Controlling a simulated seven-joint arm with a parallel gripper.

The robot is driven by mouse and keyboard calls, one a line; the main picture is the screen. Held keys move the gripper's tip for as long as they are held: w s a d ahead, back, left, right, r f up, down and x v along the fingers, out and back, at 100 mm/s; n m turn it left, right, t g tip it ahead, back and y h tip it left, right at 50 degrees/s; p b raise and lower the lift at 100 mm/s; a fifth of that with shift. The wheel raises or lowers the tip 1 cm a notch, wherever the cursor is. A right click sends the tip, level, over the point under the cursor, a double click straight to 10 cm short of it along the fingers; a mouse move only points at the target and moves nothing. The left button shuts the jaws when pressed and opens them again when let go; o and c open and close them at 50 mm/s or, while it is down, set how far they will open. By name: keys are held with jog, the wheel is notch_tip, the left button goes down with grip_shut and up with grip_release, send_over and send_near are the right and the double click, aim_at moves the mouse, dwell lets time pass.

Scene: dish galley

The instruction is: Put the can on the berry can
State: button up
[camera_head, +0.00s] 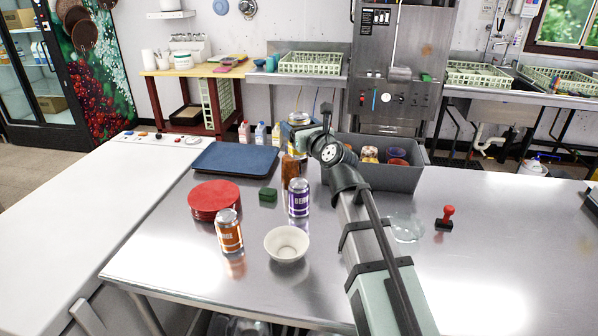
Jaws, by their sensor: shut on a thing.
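The berry can (298,201), purple with a silver top, stands upright on the steel table. My gripper (302,136) is shut on a can (297,119) with a silver top and yellow and dark parts. It is behind the berry can and appears raised above the table. My gripper and wrist cover part of the held can, so its label cannot be read. An orange can (229,232) stands upright at the front left, apart from the berry can.
A white bowl (286,245) and a red round container (214,200) stand near the berry can. A brown item (290,168) and green block (268,195) are close behind. A grey bin (395,177), blue tray (234,160) and red-handled stamp (446,216) are farther out.

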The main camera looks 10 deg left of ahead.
aim_at(299, 156)
jog(key=shift+f, duration=4.55)
jog(key=o, duration=1.3)
jog(key=shift+f, duration=0.1)
jog(key=shift+o, duration=0.2)
jog(key=v, duration=0.7)
jog(key=shift+s, duration=0.25)
jog(key=shift+d, duration=0.1)
